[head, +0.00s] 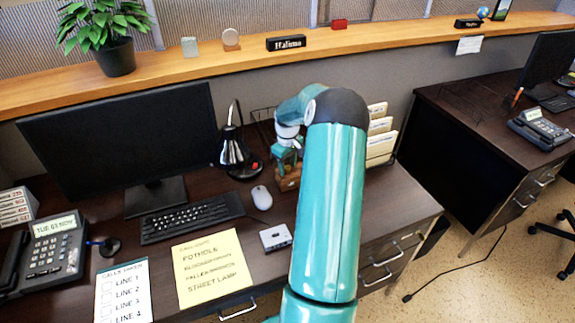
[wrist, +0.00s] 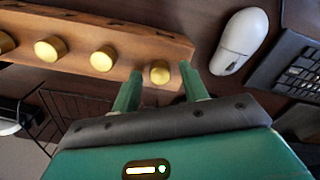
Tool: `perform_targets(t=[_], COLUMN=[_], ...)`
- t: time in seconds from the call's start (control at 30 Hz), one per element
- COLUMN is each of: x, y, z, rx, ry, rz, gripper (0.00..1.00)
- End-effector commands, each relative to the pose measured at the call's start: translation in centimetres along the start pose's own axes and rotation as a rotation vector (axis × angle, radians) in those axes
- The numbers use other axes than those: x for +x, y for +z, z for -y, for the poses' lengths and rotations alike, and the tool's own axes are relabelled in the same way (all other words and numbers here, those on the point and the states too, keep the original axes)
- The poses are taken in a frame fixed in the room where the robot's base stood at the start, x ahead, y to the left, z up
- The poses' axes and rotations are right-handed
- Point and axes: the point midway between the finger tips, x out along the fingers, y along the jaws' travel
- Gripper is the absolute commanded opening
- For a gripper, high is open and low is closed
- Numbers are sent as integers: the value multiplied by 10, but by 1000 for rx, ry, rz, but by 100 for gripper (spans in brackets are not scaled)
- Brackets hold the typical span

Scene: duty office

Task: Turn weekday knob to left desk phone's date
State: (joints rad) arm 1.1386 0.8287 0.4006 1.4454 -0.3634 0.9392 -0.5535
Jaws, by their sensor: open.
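The left desk phone (head: 54,250) stands at the left of the near desk. Its screen (head: 55,225) reads "TUE 03 NOV". A wooden block (head: 288,184) sits behind the mouse, partly hidden by my arm. In the wrist view the block (wrist: 90,25) carries a row of round brass knobs. My gripper (wrist: 160,76) is open, with its fingertips on either side of the end knob (wrist: 160,72) nearest the mouse. I cannot tell whether they touch it. No knob markings or weekday labels are readable, so I cannot tell which is the weekday knob.
A white mouse (head: 262,197), keyboard (head: 192,216), black lamp (head: 234,155) and small white device (head: 275,237) are near the block. A wire rack (wrist: 75,110) lies beside the block. A yellow sheet (head: 213,268) lies in front. A second phone (head: 540,130) stands on the right desk.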

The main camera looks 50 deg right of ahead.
Motion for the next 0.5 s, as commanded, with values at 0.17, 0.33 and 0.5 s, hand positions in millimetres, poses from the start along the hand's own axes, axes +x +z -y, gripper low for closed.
perform_targets(t=[0.17,0.33,0.5], x=[0,0,0], y=[0,0,0], z=[0,0,0], rx=[0,0,1], ry=[0,0,0], rz=[0,1,1], gripper=[42,9,0])
